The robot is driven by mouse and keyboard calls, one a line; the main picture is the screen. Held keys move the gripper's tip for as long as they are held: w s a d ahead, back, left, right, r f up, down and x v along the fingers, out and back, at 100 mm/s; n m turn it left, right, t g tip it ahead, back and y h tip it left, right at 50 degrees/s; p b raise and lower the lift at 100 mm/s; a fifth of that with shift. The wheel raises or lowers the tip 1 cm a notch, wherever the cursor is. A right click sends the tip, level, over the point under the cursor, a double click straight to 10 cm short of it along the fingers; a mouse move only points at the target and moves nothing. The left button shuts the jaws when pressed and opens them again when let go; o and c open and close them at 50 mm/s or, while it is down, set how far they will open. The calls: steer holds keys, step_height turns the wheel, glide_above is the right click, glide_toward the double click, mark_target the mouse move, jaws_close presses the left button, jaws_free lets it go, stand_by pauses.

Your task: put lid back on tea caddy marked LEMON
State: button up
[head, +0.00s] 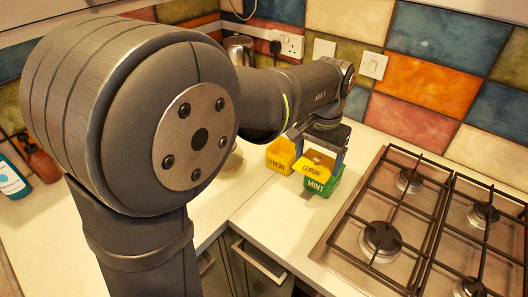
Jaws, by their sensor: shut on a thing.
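The yellow caddy marked LEMON (279,159) stands on the worktop left of the hob. The green caddy marked MINT (318,186) stands to its right, close by. A yellow lid marked LEMON (317,168) is between the fingers of my gripper (319,156), which is shut on it. In the picture the lid overlaps the top of the green caddy; I cannot tell if it touches it. My arm and gripper partly hide the top of the yellow caddy.
A gas hob (410,225) with black grates lies to the right. A kettle (239,49) stands at the back, near wall sockets. Bottles (10,178) stand at the far left. Bare worktop (268,215) lies in front of the caddies.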

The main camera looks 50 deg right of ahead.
steer(key=w+d, duration=0.4)
steer(key=w, duration=0.3)
steer(key=w+d, duration=0.4)
steer(key=w, duration=0.3)
step_height(320, 180, down, 6)
steer(key=shift+w+a, duration=0.25)
steer(key=shift+f, duration=0.3)
stand_by(1.3)
steer(key=o, duration=0.9)
step_height(320, 180, up, 7)
stand_by(0.8)
